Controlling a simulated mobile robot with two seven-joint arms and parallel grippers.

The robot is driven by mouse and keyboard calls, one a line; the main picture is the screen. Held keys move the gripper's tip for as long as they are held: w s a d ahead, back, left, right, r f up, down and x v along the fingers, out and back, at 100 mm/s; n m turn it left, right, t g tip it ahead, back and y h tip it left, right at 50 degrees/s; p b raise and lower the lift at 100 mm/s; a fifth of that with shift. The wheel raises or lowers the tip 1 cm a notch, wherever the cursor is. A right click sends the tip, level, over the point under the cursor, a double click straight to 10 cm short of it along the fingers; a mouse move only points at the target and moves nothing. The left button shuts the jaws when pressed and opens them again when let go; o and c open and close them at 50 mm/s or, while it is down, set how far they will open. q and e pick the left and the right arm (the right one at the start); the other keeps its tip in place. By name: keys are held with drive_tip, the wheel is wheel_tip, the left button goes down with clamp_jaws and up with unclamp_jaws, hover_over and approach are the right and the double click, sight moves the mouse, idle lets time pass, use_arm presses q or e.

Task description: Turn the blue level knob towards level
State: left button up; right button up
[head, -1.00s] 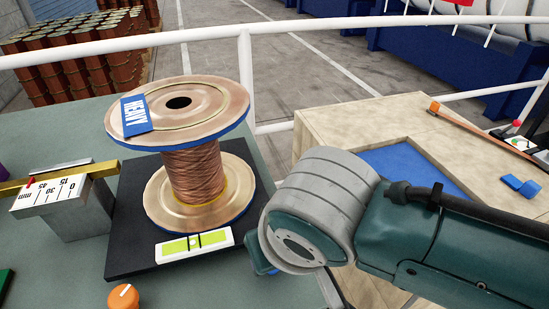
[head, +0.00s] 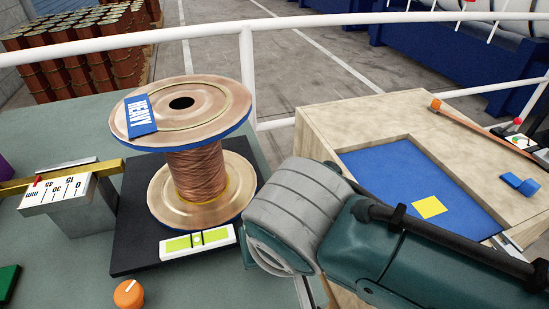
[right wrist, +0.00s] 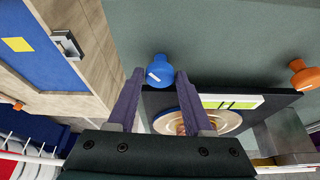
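The blue level knob (right wrist: 160,72) shows in the right wrist view, with a white mark on it, at the edge of the black platform. My right gripper (right wrist: 159,78) is open, its two purple fingers apart, with the knob between or just beyond their tips; I cannot tell if they touch it. In the head view my right arm hides the fingers and most or all of the knob. The level vial (head: 197,243), white with a yellow-green window, lies on the front of the black platform (head: 135,258); its bubble is too small to read. My left gripper is not in view.
A copper wire spool (head: 196,172) with a HEAVY label stands on the platform. An orange knob (head: 128,293) sits at the front left, a millimetre scale (head: 68,192) at left. A wooden box (head: 330,125) with a blue recessed panel is at right; a white rail (head: 247,75) runs behind.

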drive_tip(key=shift+o, duration=0.2)
drive_tip(key=shift+s+r+p, duration=0.15)
drive_tip(key=shift+r+p, duration=0.15)
drive_tip(key=shift+r, duration=0.2)
drive_tip(key=p+v, duration=0.2)
drive_tip(key=v, duration=0.6)
drive_tip(key=shift+s+r, duration=0.2)
drive_tip(key=shift+r, duration=0.15)
drive_tip(key=shift+d, duration=0.1)
